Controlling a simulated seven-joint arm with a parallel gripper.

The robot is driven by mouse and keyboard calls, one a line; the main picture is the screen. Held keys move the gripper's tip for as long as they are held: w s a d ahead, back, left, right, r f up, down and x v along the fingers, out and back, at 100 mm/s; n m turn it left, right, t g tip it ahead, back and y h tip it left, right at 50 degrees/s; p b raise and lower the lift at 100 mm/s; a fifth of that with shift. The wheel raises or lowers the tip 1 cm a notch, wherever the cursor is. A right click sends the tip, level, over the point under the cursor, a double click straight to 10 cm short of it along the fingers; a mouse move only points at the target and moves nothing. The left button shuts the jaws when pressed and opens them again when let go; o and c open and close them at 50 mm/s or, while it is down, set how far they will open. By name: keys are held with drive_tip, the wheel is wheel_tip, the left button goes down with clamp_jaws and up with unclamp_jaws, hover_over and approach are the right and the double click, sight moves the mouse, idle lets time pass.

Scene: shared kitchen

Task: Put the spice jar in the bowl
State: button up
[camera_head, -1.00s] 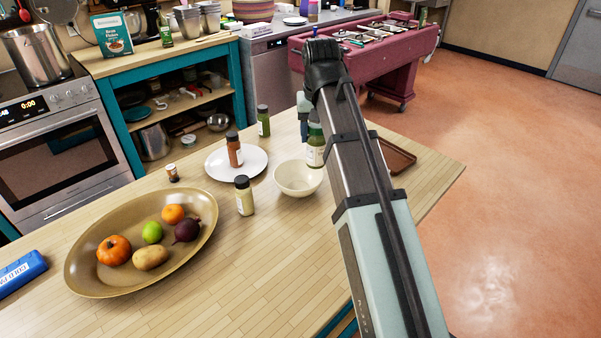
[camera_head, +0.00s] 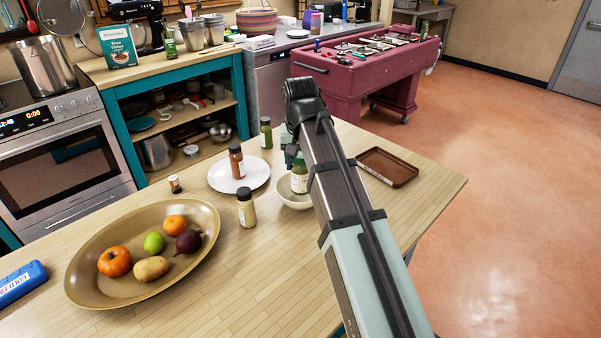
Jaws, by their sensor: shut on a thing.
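A spice jar (camera_head: 299,181) with green contents and a pale label hangs upright from my gripper (camera_head: 293,157), which is shut on its top. The jar shows directly in front of or inside the cream bowl (camera_head: 292,202); I cannot tell whether its base touches the bowl. My arm covers the right part of the bowl and some of the jar. The fingertips are mostly hidden behind the arm.
A white plate (camera_head: 222,181) bears an orange-red jar (camera_head: 236,161). A green jar (camera_head: 266,133) stands behind and a pale jar (camera_head: 246,208) left of the bowl. A gold platter (camera_head: 90,286) holds produce. A brown tray (camera_head: 389,167) lies right.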

sight(300, 173)
drive_tip(key=shift+f, duration=1.9)
drive_tip(key=shift+f, duration=0.1)
drive_tip(key=o, duration=1.2)
drive_tip(key=r, duration=0.4)
drive_tip(key=s+r, duration=0.1)
drive_tip(key=r, duration=0.7)
drive_tip(key=shift+s+r, duration=0.1)
drive_tip(key=shift+s, duration=0.3)
